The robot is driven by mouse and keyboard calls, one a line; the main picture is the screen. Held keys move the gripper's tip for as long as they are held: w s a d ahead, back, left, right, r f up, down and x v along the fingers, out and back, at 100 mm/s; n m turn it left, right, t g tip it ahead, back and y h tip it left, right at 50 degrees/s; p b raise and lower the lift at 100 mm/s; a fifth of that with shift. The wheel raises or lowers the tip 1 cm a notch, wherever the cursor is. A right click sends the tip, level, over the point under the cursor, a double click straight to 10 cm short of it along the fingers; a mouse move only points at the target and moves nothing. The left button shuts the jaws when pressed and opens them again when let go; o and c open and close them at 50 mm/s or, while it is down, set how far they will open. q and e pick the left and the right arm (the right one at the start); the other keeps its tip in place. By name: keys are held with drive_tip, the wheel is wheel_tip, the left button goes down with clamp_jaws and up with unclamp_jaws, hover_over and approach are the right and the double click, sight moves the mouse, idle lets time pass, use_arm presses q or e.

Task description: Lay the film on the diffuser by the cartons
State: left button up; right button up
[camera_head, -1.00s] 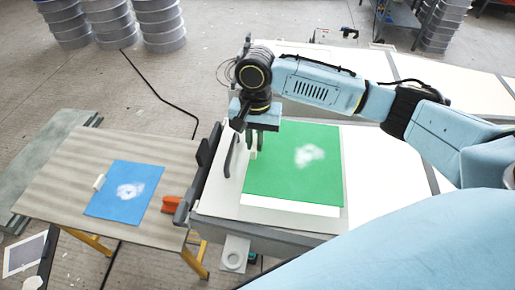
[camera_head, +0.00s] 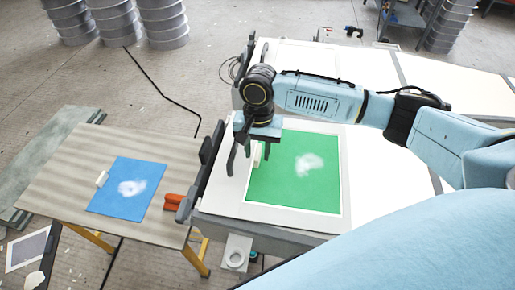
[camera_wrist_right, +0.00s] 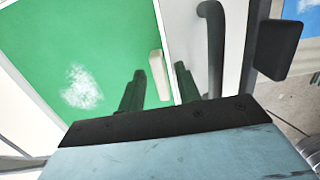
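A green film (camera_head: 295,178) with a white cloudy mark lies flat on a pale panel with a white border (camera_head: 280,213), probably the diffuser. A small white tab (camera_wrist_right: 159,76) is on the film's left side in the head view. My right gripper (camera_head: 257,153) is just above this tab. In the right wrist view its two dark fingers are spread, with the tab showing between and beyond them, apart from both. A blue film (camera_head: 126,190) with a similar mark and white tab (camera_head: 102,179) lies on the striped table. No cartons show. My left gripper is out of view.
The panel rests on a long white bench (camera_head: 385,170). A dark curved handle (camera_wrist_right: 214,45) rises beside the right gripper. An orange-red object (camera_head: 173,202) sits at the striped table's (camera_head: 60,170) right edge. Stacked grey drums (camera_head: 163,22) stand on the floor behind.

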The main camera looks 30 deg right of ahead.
wheel_tip(320, 180, up, 12)
drive_tip(key=shift+w+d, duration=0.35)
drive_tip(key=shift+w, duration=0.1)
